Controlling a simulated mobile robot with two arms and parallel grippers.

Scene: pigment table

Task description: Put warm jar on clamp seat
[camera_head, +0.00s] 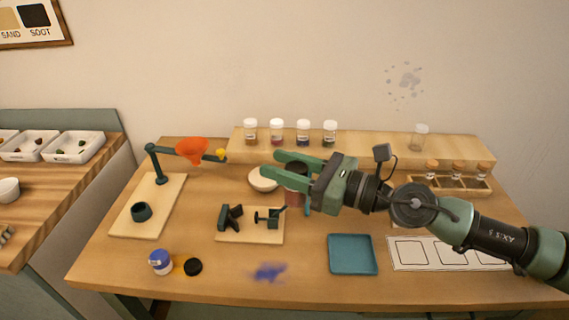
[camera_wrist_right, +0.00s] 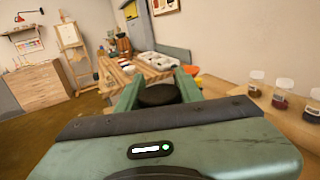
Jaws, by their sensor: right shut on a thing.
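The jar (camera_head: 295,198) has a dark lid and a reddish body. My right gripper (camera_head: 270,163) is shut on it near its top and holds it upright over the table, right of and behind the clamp board. In the right wrist view the dark round lid (camera_wrist_right: 160,95) shows between the green fingers; the jar's body is hidden there. The clamp seat (camera_head: 230,217) is a black block on a pale board (camera_head: 250,238), facing a dark green screw clamp (camera_head: 270,217). The seat is empty. My left gripper is not in view.
A white bowl (camera_head: 262,180) sits just left of the jar. A blue tray (camera_head: 352,254) lies front right of the clamp board. Several jars line the back shelf (camera_head: 375,146).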

